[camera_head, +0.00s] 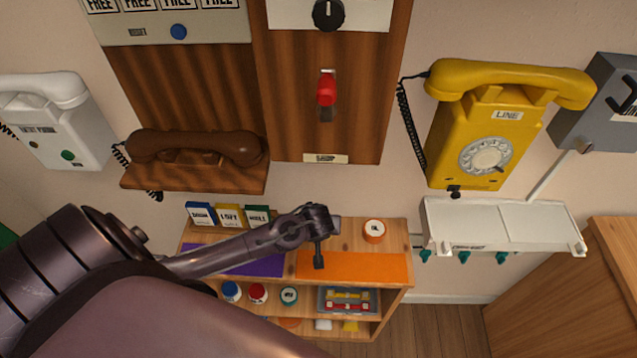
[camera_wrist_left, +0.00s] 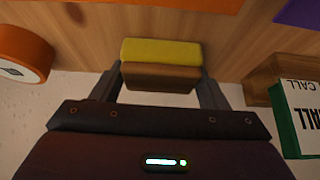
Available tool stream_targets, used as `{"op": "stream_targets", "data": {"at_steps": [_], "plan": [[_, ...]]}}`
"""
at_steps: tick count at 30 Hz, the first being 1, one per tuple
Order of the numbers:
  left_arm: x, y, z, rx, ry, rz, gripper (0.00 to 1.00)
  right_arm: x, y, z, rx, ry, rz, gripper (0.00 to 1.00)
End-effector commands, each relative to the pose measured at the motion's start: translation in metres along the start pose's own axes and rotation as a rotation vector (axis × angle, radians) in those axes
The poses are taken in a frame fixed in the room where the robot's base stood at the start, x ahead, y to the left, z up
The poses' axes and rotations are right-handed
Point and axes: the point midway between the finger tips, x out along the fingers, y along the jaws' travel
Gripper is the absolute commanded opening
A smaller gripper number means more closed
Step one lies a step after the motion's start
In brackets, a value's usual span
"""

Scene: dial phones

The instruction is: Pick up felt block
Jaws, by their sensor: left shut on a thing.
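The felt block (camera_wrist_left: 160,52) shows in the left wrist view as a small block with a yellow face and a brown wooden-looking side. My left gripper (camera_wrist_left: 160,80) is shut on it, with one dark finger at each end of the block. In the head view my left gripper (camera_head: 318,258) is over the small wooden shelf, between the purple mat and the orange mat. The block is hidden there behind the wrist and fingers. My right gripper is not in view.
The shelf (camera_head: 345,235) carries a purple mat (camera_head: 235,262), an orange mat (camera_head: 355,266), a round orange item (camera_head: 374,231) and several labelled boxes (camera_head: 230,215). A brown phone (camera_head: 195,148) and a yellow phone (camera_head: 485,125) are above. A white ledge (camera_head: 500,225) is at right.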

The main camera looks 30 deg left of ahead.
Motion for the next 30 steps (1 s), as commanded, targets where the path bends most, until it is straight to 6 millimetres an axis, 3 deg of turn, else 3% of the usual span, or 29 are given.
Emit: {"op": "stream_targets", "data": {"at_steps": [13,23,30], "plan": [[-0.009,0.001,0.001,-0.002,-0.001,0.002,0.40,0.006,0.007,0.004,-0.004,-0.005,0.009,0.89],[-0.061,0.002,-0.030,-0.004,0.000,0.005,0.40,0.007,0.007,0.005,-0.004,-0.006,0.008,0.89],[-0.084,0.000,0.012,0.007,0.002,0.000,0.40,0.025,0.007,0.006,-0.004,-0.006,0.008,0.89]]}}
